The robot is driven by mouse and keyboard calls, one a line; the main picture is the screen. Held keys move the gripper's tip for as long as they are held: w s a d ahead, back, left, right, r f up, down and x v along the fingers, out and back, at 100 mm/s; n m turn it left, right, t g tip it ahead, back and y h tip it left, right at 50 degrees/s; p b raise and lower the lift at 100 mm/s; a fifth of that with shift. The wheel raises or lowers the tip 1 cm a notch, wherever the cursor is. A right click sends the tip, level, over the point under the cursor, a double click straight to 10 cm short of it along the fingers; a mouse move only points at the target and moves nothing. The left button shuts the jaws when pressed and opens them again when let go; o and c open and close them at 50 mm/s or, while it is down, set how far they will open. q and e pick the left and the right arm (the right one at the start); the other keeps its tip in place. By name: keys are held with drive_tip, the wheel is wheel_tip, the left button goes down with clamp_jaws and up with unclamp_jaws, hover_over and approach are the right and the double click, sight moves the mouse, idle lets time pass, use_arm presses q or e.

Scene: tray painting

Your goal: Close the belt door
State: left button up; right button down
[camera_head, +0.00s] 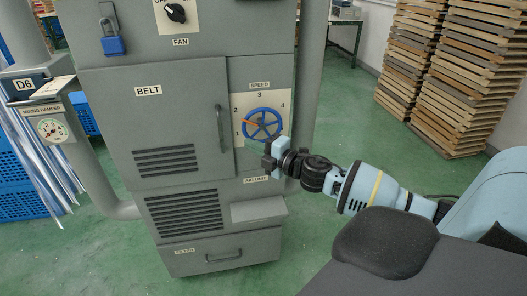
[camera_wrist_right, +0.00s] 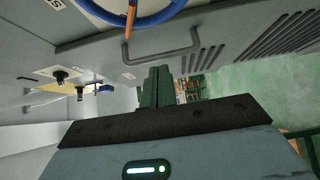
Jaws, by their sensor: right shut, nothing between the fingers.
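The belt door (camera_head: 180,105) is the grey panel marked BELT on the front of the machine, with slats low on it and an upright bar handle (camera_head: 220,128) near its right edge. It looks about flush with the machine; a small gap cannot be ruled out. My right gripper (camera_head: 268,158) is shut and empty, right of the handle and just below the blue speed wheel (camera_head: 262,123). In the right wrist view, the shut fingers (camera_wrist_right: 157,82) point toward the door, close to the handle (camera_wrist_right: 160,58); contact cannot be told. My left gripper is not in view.
A filter drawer (camera_head: 222,253) and a small ledge (camera_head: 258,209) are low on the machine. A pipe (camera_head: 110,200) runs down its left side. Stacked wooden trays (camera_head: 465,80) stand at the back right. Green floor is free between.

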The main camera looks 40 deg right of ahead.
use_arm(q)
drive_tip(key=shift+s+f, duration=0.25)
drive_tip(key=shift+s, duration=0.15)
use_arm(e)
drive_tip(key=s, duration=0.3)
drive_tip(key=shift+s+d, duration=0.2)
drive_tip(key=shift+d, duration=0.15)
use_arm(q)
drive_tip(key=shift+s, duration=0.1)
